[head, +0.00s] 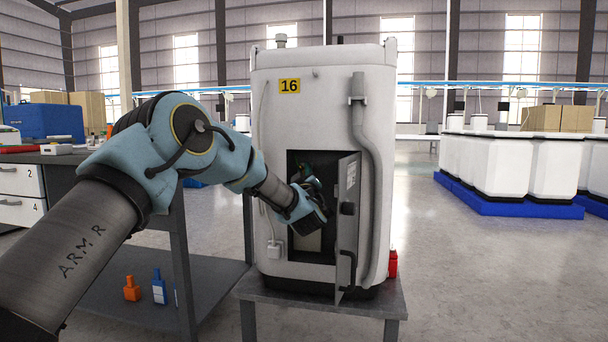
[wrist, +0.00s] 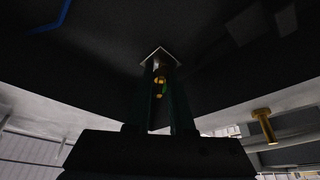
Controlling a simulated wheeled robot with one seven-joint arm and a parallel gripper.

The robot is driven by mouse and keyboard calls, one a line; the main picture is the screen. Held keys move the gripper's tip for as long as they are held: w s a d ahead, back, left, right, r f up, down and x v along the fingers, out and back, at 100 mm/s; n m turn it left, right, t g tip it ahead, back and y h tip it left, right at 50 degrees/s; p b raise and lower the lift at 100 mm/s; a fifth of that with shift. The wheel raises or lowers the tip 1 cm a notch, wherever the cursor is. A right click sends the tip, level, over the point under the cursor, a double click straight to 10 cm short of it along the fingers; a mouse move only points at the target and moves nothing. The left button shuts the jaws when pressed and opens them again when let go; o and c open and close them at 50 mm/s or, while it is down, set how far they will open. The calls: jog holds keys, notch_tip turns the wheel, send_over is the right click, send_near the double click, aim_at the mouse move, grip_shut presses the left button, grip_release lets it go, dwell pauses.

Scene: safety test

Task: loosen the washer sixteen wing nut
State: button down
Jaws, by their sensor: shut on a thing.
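Washer sixteen (head: 282,130) is a tall white machine with a yellow "16" label on its upper front. Its small dark front door (head: 346,235) stands open to the right. My gripper (wrist: 161,78) reaches into the dark opening, and its fingertips are hard to make out in the head view. In the wrist view its two dark fingers are shut on a small yellow and green piece, which appears to be the wing nut (wrist: 160,86). A pale square plate (wrist: 160,55) shows just beyond the fingertips. The wing nut's shape is mostly hidden by the fingers and shadow.
A brass fitting (wrist: 263,126) sits right of the fingers. The open door edge is close to my wrist. The washer stands on a grey table (head: 330,306), with a red bottle (head: 393,263) behind it at right. A workbench (head: 190,160) stands at left. Open floor lies right.

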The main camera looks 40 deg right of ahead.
jog(key=shift+f+n+y, duration=0.1)
jog(key=shift+n+y, duration=0.6)
jog(key=shift+n, duration=0.6)
jog(key=c, duration=1)
grip_release()
